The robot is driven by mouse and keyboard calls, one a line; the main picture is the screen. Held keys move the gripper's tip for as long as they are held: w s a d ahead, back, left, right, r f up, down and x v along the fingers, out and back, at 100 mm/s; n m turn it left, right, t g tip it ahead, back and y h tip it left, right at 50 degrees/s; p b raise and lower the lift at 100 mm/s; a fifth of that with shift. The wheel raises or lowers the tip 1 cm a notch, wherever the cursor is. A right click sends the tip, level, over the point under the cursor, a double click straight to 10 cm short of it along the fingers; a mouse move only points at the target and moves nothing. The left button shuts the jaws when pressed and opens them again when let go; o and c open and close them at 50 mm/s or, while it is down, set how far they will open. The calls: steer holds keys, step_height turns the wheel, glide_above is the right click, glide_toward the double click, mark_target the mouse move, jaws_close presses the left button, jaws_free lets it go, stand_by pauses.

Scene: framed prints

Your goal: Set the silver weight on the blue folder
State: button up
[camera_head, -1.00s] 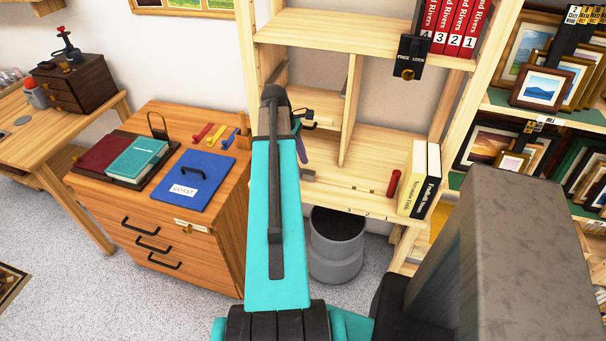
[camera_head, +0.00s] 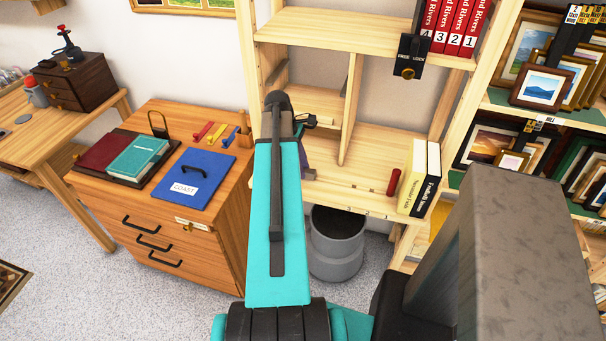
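The blue folder (camera_head: 207,167) lies flat on top of the wooden drawer cabinet, with a black handle and a white COAST label on it. I cannot make out the silver weight for certain; a small greyish piece (camera_head: 310,174) shows on the lower shelf board, just right of my arm, too small to identify. My turquoise arm reaches up over the shelf unit, right of the folder. My gripper is mostly hidden behind the arm's dark wrist, so its fingers and anything in them cannot be made out.
The cabinet top (camera_head: 168,112) also bears a teal book (camera_head: 138,156) on a dark tray and red, yellow and blue bars. On the wooden shelf lie a red cylinder (camera_head: 393,182) and two upright books (camera_head: 420,178). A grey bin (camera_head: 336,245) stands below.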

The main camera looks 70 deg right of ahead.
mark_target(306, 170)
jaws_close()
steer(key=shift+r, duration=0.25)
steer(key=shift+s+b+v, duration=0.15)
steer(key=shift+b+v, duration=0.15)
steer(key=shift+v, duration=0.45)
steer(key=shift+s+b+v, duration=0.2)
steer(key=shift+b+v, duration=0.1)
steer(key=shift+v, duration=0.45)
steer(key=w+a+r+b, duration=0.1)
steer(key=w+a+b, duration=0.1)
steer(key=w+a, duration=0.8)
steer(key=shift+w+a+r+b, duration=0.2)
steer(key=shift+a+r+b, duration=0.15)
steer(key=shift+a, duration=0.6)
